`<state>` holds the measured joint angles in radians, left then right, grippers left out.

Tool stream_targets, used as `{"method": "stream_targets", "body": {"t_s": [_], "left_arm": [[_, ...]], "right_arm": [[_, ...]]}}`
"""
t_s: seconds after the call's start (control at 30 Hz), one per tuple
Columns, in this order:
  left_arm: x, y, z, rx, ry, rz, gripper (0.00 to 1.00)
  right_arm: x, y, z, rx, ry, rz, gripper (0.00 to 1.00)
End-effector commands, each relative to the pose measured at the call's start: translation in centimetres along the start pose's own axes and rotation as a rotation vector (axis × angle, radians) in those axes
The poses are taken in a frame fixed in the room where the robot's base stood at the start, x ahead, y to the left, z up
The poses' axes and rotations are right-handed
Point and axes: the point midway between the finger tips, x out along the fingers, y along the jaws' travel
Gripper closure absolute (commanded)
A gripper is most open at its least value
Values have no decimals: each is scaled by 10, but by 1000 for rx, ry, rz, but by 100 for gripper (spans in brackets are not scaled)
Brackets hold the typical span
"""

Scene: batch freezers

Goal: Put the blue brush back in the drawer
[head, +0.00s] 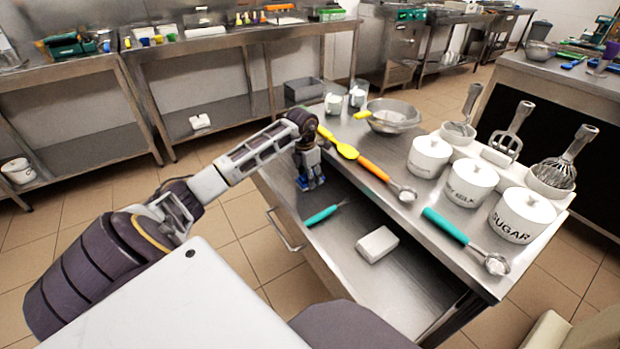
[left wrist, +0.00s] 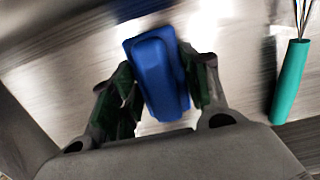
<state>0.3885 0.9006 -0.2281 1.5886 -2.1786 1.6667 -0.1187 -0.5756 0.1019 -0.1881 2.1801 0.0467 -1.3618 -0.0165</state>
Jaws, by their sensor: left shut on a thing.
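The open drawer (head: 395,284) sticks out from the steel counter and shows a bare metal floor. My left gripper (head: 311,183) is over the far end of this drawer, pointing down. It is shut on the blue brush (left wrist: 157,72), whose blue body lies between the two fingers in the left wrist view. Only a small blue part shows in the head view, and the bristles are hidden. I cannot tell whether the brush touches the drawer floor. My right gripper is in neither view.
A teal-handled tool (head: 321,215) and a white block (head: 377,244) lie in the drawer. Bare drawer floor lies around the white block.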

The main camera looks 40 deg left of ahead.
Motion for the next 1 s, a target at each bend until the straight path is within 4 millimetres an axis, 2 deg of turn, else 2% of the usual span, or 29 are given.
{"method": "stream_targets", "body": {"t_s": [0.17,0.5,0.53,0.67,1.0], "left_arm": [[2,0,0,0,-1,1,80],[5,1,-1,0,1,1,80],[5,0,-1,0,1,1,50],[4,0,-1,0,1,1,34],[4,0,-1,0,0,1,33]], "right_arm": [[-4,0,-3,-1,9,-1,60],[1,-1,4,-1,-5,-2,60],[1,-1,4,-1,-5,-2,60],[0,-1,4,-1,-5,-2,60],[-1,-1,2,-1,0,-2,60]]}}
